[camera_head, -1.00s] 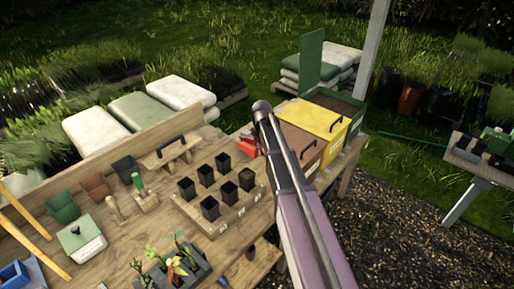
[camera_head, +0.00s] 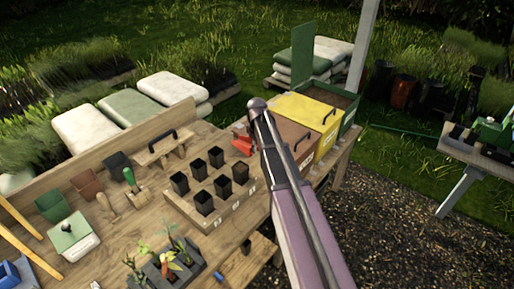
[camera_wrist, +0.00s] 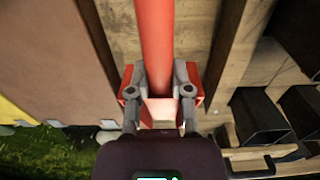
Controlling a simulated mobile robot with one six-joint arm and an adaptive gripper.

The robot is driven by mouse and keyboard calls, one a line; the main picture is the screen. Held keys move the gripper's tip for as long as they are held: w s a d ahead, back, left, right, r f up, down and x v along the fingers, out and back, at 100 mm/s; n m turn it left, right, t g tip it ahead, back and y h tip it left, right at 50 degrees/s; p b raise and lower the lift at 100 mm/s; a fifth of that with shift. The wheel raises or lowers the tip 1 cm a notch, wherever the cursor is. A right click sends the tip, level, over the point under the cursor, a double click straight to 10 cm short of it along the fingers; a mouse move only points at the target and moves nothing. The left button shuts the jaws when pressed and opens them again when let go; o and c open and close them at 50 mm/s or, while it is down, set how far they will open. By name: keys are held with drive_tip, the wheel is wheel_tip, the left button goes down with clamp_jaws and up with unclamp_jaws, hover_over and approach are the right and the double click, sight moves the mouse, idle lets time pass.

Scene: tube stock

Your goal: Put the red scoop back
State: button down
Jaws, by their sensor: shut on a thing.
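The red scoop's long handle (camera_wrist: 156,40) runs up through the top middle of the wrist view. My gripper (camera_wrist: 161,92) is shut on the scoop, with one grey finger on each side of the red part. The scoop's red body shows behind and between the fingers, but its full shape is hidden. In the head view, a red part of the scoop (camera_head: 242,146) shows just left of my arm, between the black pots and the brown-lidded bin (camera_head: 288,137).
A yellow bin (camera_head: 303,112) and an open green bin (camera_head: 345,96) stand behind the brown one. Several black pots (camera_head: 215,158) sit in a wooden rack at left. A wooden float with a black handle (camera_head: 160,145) and hand tools lie on the bench.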

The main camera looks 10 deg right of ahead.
sight(257, 165)
drive_tip(key=shift+f+b, duration=2.55)
drive_tip(key=shift+f, duration=0.2)
drive_tip(key=shift+f+b, duration=0.6)
drive_tip(key=shift+c, duration=2.3)
unclamp_jaws()
drive_tip(key=shift+r, duration=0.2)
wheel_tip(257, 165, up, 8)
drive_tip(key=p, duration=0.8)
drive_tip(key=shift+r+p, duration=0.1)
drive_tip(key=shift+p, duration=0.2)
drive_tip(key=shift+w+a+r+p, duration=0.15)
drive_tip(key=shift+w+a, duration=0.2)
drive_tip(key=shift+w, duration=0.2)
drive_tip(key=shift+w+a+r+p, duration=0.15)
drive_tip(key=shift+w+a, duration=0.2)
drive_tip(key=shift+w, duration=0.2)
drive_tip(key=shift+w+a+r+p, duration=0.4)
drive_tip(key=shift+w+a, duration=0.35)
drive_tip(key=shift+w, duration=0.1)
